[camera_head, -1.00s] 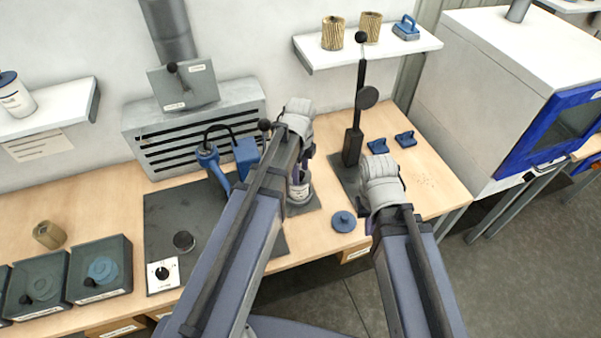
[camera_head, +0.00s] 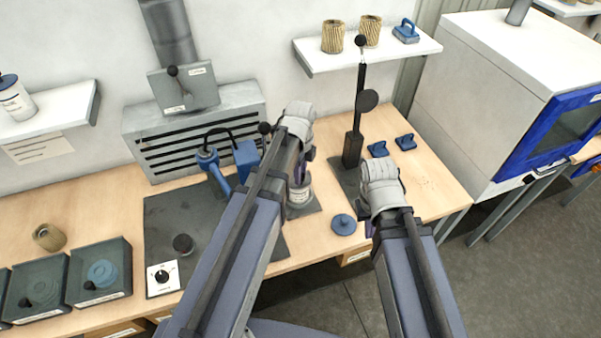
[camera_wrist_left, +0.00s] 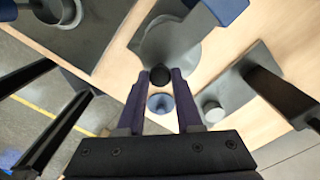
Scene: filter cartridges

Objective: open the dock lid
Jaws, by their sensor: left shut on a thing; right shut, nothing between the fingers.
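In the left wrist view a round black knob (camera_wrist_left: 160,76) sits between the fingertips of my left gripper (camera_wrist_left: 161,82). A grey rounded part (camera_wrist_left: 168,42), apparently the dock lid, lies just behind the knob. My left gripper is shut on the knob. In the head view my left gripper (camera_head: 306,165) is over a pale labelled cylinder (camera_head: 299,195) on a grey base, apparently the dock; my left arm hides much of it. My right gripper (camera_head: 368,222) is shut and empty, to the right of the dock.
A blue disc (camera_head: 343,224) lies on the bench between the grippers. A black post stand (camera_head: 353,147) rises behind them. A dark mat (camera_head: 165,215) with a blue tool (camera_head: 211,163) is to the left. Dark trays (camera_head: 101,284) stand further left. A blue-framed cabinet (camera_head: 500,100) is at right.

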